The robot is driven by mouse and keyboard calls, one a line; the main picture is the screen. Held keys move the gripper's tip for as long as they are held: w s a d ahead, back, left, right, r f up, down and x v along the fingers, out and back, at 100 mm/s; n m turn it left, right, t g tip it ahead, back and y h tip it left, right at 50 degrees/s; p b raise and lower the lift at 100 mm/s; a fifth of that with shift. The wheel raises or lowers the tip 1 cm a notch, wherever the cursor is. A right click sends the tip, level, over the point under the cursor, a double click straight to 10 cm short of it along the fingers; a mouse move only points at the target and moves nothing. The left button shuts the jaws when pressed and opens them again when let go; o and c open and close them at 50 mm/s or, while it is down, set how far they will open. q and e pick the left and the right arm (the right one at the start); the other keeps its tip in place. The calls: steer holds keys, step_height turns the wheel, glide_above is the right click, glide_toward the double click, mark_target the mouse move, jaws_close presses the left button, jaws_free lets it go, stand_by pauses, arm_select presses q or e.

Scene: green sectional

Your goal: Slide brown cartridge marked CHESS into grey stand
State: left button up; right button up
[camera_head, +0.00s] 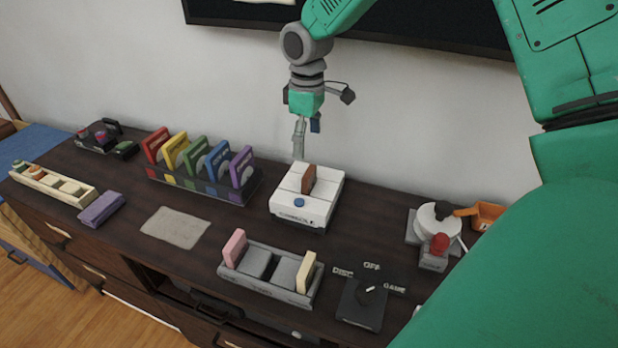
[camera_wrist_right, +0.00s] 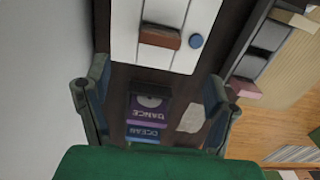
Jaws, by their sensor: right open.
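The brown cartridge (camera_head: 308,179) stands upright in the slot of the white console (camera_head: 288,207); no CHESS marking is readable on it. In the right wrist view the cartridge (camera_wrist_right: 160,37) lies ahead of the fingers, near the blue button. The grey stand (camera_head: 262,283) is at the front of the cabinet top, with a pink cartridge (camera_head: 234,248) at its left end and a cream one (camera_head: 306,272) at its right end. Its middle places look empty. My right gripper (camera_head: 307,134) is open and empty, above and behind the console, apart from the cartridge. My left gripper is not in view.
A dark rack (camera_head: 200,186) of several coloured cartridges stands left of the console. A red-knobbed joystick (camera_head: 437,250) is at the right. A grey cloth (camera_head: 176,227) lies flat at left. The wall is close behind.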

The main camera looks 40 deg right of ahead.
mark_target(308, 172)
steer(key=f, duration=0.6)
steer(key=shift+a+b, duration=0.25)
steer(key=shift+b, duration=0.05)
steer(key=shift+a+f, duration=0.2)
steer(key=shift+f, duration=0.25)
steer(key=f, duration=0.1)
steer(key=d+f, duration=0.1)
steer(key=f, duration=0.2)
steer(key=shift+s+d+f+b, duration=0.15)
steer(key=shift+d+f+b, duration=0.1)
steer(key=shift+f+b, duration=0.1)
steer(key=shift+d+f, duration=0.15)
steer(key=shift+f, duration=0.1)
steer(key=shift+r, duration=0.1)
steer(key=shift+a+r, duration=0.1)
steer(key=shift+a, duration=0.15)
steer(key=c, duration=0.3)
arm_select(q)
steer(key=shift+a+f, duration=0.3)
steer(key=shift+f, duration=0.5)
arm_select(e)
steer(key=shift+a, duration=0.2)
steer(key=c, duration=0.9)
